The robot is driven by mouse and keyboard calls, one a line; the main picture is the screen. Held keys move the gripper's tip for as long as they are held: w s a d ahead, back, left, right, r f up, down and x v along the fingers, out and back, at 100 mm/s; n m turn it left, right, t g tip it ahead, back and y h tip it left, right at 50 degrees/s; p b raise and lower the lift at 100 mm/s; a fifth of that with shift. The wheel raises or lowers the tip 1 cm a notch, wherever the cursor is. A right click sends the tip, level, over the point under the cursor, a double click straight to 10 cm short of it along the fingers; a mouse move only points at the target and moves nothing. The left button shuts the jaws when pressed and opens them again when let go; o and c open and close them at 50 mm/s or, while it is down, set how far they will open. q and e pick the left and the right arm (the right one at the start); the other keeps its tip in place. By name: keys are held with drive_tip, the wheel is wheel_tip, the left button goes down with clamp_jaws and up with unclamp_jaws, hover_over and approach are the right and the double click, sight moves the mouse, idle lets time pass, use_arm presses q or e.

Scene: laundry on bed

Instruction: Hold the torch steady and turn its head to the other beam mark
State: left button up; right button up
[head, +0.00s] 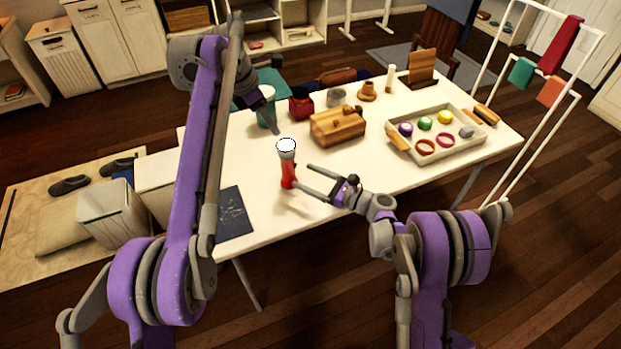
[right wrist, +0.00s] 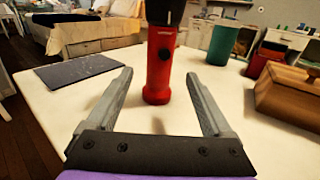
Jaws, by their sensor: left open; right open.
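A wooden box (head: 337,127), a red container (head: 301,107) and a teal cup (head: 266,117) stand behind the torch. A tray (head: 438,155) with several small items lies to the right. A dark mat (head: 235,212) lies to the left. The table around the torch is clear.

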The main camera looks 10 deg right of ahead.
drive_tip(key=x, duration=1)
drive_tip(key=shift+a, duration=0.15)
clamp_jaws()
idle(0.5)
